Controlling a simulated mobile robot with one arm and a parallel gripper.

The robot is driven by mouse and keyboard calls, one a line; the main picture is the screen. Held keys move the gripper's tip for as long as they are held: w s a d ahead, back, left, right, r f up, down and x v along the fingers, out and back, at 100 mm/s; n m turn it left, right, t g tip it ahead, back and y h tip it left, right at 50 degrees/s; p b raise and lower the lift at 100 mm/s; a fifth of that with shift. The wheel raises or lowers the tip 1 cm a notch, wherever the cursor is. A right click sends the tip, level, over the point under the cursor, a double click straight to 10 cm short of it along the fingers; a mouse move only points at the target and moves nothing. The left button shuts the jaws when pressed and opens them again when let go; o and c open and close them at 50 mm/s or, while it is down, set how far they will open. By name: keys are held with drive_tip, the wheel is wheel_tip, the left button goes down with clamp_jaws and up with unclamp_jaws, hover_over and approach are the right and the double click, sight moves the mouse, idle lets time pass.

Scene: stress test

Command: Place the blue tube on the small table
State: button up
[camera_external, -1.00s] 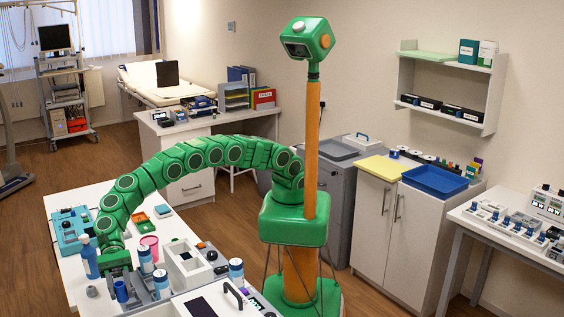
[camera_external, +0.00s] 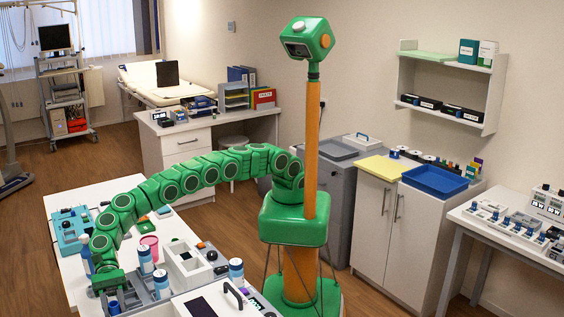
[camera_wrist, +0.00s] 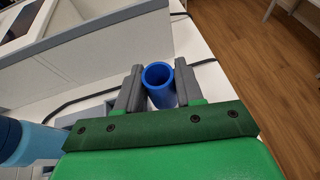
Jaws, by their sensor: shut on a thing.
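The blue tube (camera_wrist: 160,86) is open at its top and stands between the two grey fingers of my gripper (camera_wrist: 158,88) in the wrist view. The fingers are closed against its sides. In the external view my gripper (camera_external: 112,292) is low over the front of the white table (camera_external: 70,204), with the blue tube (camera_external: 113,306) at its fingers. I cannot tell whether the tube's lower end touches anything. Which surface is the small table is not clear from these frames.
Blue-capped bottles (camera_external: 161,284) stand close to the right of my gripper, and a blue spray bottle (camera_external: 86,254) is partly hidden behind my arm. A pink cup (camera_external: 149,246) and a white box (camera_external: 187,264) stand nearby. A white side table (camera_external: 520,254) with devices is at the right.

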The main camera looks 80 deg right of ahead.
drive_tip(key=shift+f, duration=0.9)
drive_tip(key=shift+f, duration=0.15)
drive_tip(key=o, duration=0.8)
drive_tip(key=shift+w+d+r, duration=0.2)
drive_tip(key=shift+d+r, duration=0.05)
drive_tip(key=shift+r, duration=0.05)
drive_tip(key=v, duration=1.1)
drive_tip(key=shift+w+d, duration=0.1)
